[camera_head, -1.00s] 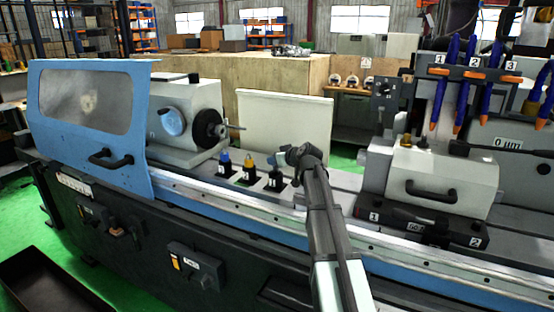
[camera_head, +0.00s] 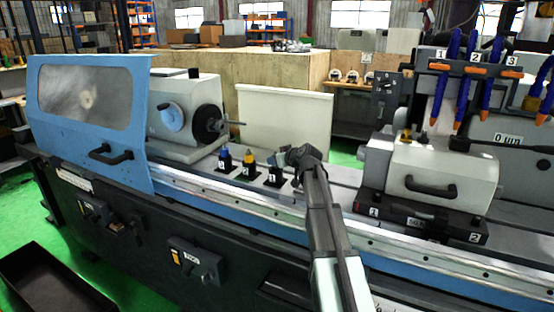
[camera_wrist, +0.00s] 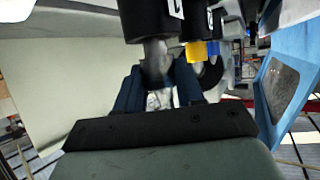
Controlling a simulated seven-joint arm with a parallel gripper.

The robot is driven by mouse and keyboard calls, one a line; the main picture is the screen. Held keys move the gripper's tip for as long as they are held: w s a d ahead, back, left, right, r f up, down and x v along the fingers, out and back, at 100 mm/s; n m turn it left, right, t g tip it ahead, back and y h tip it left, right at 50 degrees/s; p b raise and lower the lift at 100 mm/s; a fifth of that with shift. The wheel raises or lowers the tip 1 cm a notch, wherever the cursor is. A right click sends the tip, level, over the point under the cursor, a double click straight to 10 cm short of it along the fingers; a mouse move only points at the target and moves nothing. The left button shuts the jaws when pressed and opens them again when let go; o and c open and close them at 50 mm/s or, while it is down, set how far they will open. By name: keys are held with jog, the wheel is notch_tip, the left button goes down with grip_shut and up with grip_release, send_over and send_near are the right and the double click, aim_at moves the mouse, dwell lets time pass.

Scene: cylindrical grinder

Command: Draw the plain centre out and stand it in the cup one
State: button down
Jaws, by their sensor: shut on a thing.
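My gripper (camera_head: 275,159) is at the rightmost of three black cups (camera_head: 273,180) on the machine bed. In the wrist view, its dark blue fingers (camera_wrist: 157,88) are shut on a plain grey metal centre (camera_wrist: 155,60). The centre's far end meets the black cup (camera_wrist: 158,18); I cannot tell how deep it sits. The other two cups hold a blue-topped centre (camera_head: 224,154) and a yellow-topped centre (camera_head: 249,157); the yellow also shows in the wrist view (camera_wrist: 200,50). The cup numbers are too small to read surely.
The headstock spindle (camera_head: 210,124), with a thin silver rod projecting, is left of the cups. The blue guard door (camera_head: 90,125) is further left. The tailstock (camera_head: 440,175) stands at right. A pale panel (camera_head: 285,120) rises behind the cups. The bed between my gripper and the tailstock is clear.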

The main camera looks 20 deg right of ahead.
jog(key=shift+f, duration=0.5)
jog(key=c, duration=0.6)
grip_release()
jog(key=v, duration=1.4)
jog(key=shift+w+a, duration=0.1)
